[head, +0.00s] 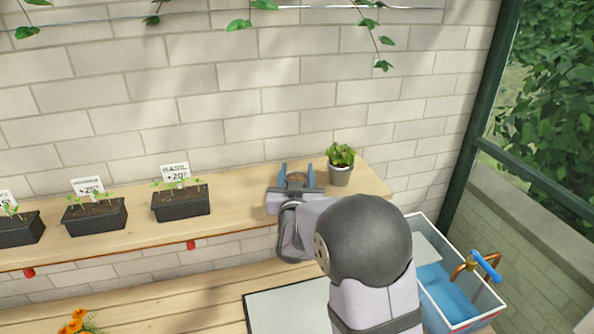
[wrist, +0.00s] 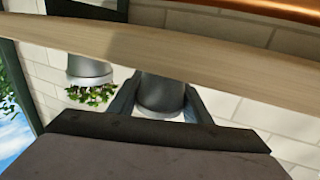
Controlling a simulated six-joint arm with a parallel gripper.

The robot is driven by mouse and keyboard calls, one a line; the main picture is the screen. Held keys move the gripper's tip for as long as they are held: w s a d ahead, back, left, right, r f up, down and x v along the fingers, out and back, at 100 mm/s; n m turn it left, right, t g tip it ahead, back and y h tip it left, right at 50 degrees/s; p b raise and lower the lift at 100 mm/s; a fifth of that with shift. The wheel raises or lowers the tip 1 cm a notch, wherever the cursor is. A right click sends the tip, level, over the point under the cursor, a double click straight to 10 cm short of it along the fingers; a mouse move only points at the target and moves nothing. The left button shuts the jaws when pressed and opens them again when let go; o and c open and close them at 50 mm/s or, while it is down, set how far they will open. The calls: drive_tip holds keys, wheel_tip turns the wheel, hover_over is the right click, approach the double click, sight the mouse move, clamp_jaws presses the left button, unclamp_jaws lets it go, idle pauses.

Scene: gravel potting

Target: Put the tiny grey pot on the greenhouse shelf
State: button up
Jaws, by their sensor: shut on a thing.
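The tiny grey pot (wrist: 160,95) is between the two fingers of my gripper (wrist: 160,103), which is shut on it. The wrist view looks upside down. In the head view the pot's brown top (head: 297,177) shows between the blue-grey fingertips of my gripper (head: 297,174); my gripper hides the rest of it. The pot is over the right part of the wooden greenhouse shelf (head: 240,186), near the wall. In the wrist view the shelf's edge (wrist: 120,38) borders the pot's base. I cannot tell whether the base touches the shelf.
A potted green plant (head: 340,165) stands just right of my gripper on the shelf. Dark seedling trays (head: 181,203) with price signs stand to the left, with bare shelf between. Below are a wooden bench (head: 150,300) and a blue-water basin (head: 450,290) at right.

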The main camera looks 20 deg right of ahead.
drive_tip(key=shift+f, duration=0.1)
drive_tip(key=o, duration=1.1)
drive_tip(key=shift+r, duration=0.25)
drive_tip(key=shift+s+a+f, duration=0.1)
drive_tip(key=shift+s+f, duration=0.05)
drive_tip(key=shift+s, duration=0.15)
drive_tip(key=b+v, duration=0.4)
drive_tip(key=v, duration=0.7)
drive_tip(key=shift+s, duration=0.25)
